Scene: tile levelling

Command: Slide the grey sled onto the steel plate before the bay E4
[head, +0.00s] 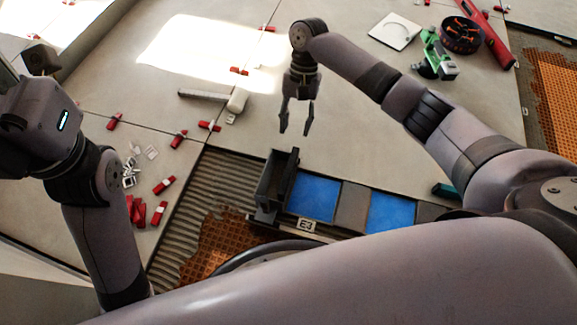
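The grey sled (268,192) appears to be the dark, box-like piece with a raised upright wall, standing at the left end of a row of blue and grey panels. A label reading E3 (306,226) is on the front edge beside it. Grey plates (350,207) lie between the blue panels (315,197); I cannot tell which is the steel plate before E4. No E4 label shows, and my own arm hides the row's right end. My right gripper (296,118) is open and empty, pointing down above the floor beyond the sled. My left gripper's fingers are out of view.
Red clips (164,185) and white spacers (130,172) lie on the tiles at left. A mallet (215,98) lies behind the sled. A green tool (436,58), black bucket (461,35) and red level (488,32) are at back right.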

